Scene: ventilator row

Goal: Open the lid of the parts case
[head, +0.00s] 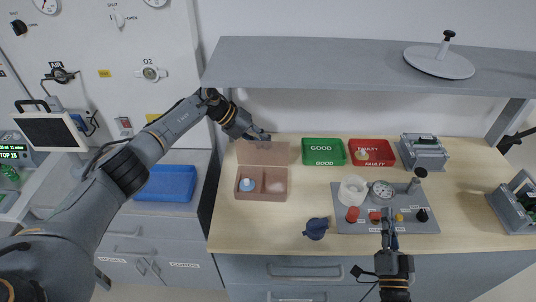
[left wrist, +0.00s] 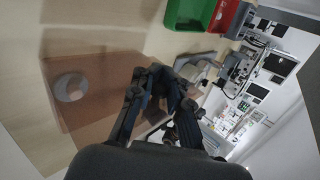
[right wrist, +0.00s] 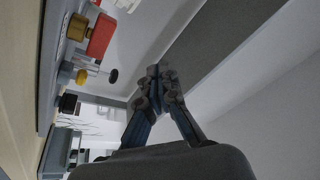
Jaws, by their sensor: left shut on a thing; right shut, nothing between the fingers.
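The parts case (head: 262,197) is a small brown box on the worktop, with a blue-white part in its left compartment and a pale part in its right one. Its translucent brown lid (head: 268,153) is swung up and back behind the box; its exact tilt is hard to tell. My left gripper (head: 264,136) is shut at the lid's far edge, apparently on the lid. In the left wrist view the fingers (left wrist: 160,75) are close together beside the brown panel (left wrist: 95,95). My right gripper (head: 389,236) is shut and empty at the worktop's front edge, away from the case.
A green GOOD tray (head: 323,145) and a red FAULTY tray (head: 383,147) stand behind. A grey board (head: 350,225) with several parts lies right; a dark blue cup (head: 316,228) stands in front. A grey shelf (head: 330,65) overhangs the back. Worktop front left is clear.

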